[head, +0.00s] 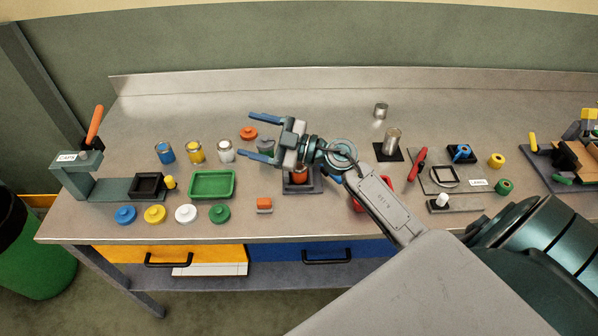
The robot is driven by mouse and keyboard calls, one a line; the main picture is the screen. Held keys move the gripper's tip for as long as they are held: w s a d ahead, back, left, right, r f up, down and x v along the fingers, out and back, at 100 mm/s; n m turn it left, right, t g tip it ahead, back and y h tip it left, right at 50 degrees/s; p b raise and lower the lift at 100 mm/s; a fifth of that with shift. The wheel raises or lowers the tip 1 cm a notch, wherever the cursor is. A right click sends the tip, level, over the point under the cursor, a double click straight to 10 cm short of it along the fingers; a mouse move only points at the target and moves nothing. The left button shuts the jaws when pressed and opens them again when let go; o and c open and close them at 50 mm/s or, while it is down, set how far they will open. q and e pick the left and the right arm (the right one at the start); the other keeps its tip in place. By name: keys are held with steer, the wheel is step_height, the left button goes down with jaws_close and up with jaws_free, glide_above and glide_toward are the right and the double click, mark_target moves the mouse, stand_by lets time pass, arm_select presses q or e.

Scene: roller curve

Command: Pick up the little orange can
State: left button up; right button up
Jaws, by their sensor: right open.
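A can with a greenish top (265,146) shows partly behind the lower finger. My left gripper is not in view.
Blue (165,154), yellow (196,153) and white (226,153) cans stand at left. A green tray (233,184) and several coloured lids lie in front. A capping press (88,178) stands far left. Metal cans (393,140) and tools occupy the right. The back is mostly clear.

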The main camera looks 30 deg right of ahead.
step_height(320, 180, down, 5)
steer(key=w+d+n+g+h, duration=0.1)
steer(key=d+n+g+h, duration=0.1)
steer(key=g, duration=0.3)
steer(key=m+g+h, duration=0.3)
steer(key=g+h, duration=0.2)
glide_above(299, 165)
steer(key=a, duration=0.2)
steer(key=f, duration=0.5)
steer(key=shift+s+a, duration=0.1)
steer(key=shift+s, duration=0.2)
steer(key=s+d+m+g+h, duration=0.1)
steer(key=d+m+h, duration=0.15)
steer(key=d, duration=0.25)
steer(key=shift+g, duration=0.4)
steer(key=x, duration=0.2)
steer(key=p+x, duration=0.1)
steer(key=d+p+x, duration=0.1)
steer(key=x, duration=0.1)
steer(key=shift+s+a+f, duration=0.1)
steer(key=shift+a+f, duration=0.1)
steer(key=shift+f, duration=0.35)
steer(key=p+x, duration=0.3)
steer(key=x, duration=0.1)
steer(key=shift+w+a, duration=0.2)
steer(key=shift+a, duration=0.1)
steer(key=shift+w+a+f+n, duration=0.1)
steer(key=shift+f+n, duration=0.15)
steer(key=shift+f, duration=0.3)
steer(key=c, duration=1.1)
